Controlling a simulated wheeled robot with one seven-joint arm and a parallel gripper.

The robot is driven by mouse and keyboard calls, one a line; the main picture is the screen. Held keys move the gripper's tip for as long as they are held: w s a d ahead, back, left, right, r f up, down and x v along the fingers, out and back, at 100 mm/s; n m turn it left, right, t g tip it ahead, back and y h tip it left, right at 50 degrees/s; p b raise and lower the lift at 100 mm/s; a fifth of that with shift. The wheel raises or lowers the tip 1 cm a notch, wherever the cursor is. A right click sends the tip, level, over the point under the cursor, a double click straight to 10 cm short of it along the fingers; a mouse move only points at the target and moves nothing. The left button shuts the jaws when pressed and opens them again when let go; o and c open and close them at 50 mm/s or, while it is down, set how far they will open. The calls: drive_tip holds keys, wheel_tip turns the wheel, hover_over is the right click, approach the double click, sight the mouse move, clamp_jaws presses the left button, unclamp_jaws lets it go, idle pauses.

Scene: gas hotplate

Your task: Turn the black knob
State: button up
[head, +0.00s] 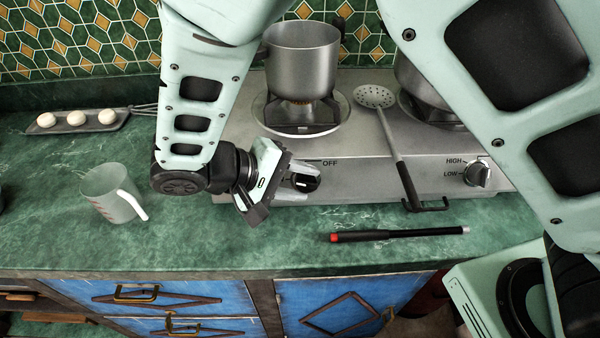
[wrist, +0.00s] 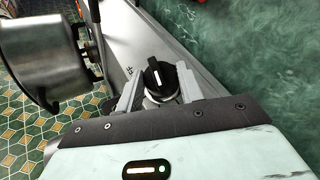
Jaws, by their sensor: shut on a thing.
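The black knob (head: 306,180) is on the front of the silver gas hotplate (head: 345,185), beside the word OFF. In the wrist view the black knob (wrist: 156,74) has a white pointer line and sits between the two grey fingers. My gripper (head: 300,178) is at the knob, coming from the left, and is shut on it. In the wrist view my gripper (wrist: 158,88) has one finger on each side of the knob. The exact contact of the fingertips is hard to see.
A pot (head: 301,60) stands on the left burner, close to my arm. A slotted spoon (head: 392,140) leans over the hotplate's front. A black rod (head: 400,235) lies on the green counter. A measuring cup (head: 108,195) stands at left. A second knob (head: 478,174) is at right.

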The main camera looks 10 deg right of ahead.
drive_tip(key=shift+f+n+t+h+p, duration=0.1)
drive_tip(key=shift+n+t+h+p, duration=0.2)
drive_tip(key=shift+n+t+h, duration=0.5)
drive_tip(key=shift+n+h, duration=0.3)
drive_tip(key=o, duration=1)
drive_tip(key=b+v, duration=0.2)
drive_tip(key=v, duration=1.5)
drive_tip(key=shift+a, duration=0.25)
drive_tip(key=shift+c, duration=1.3)
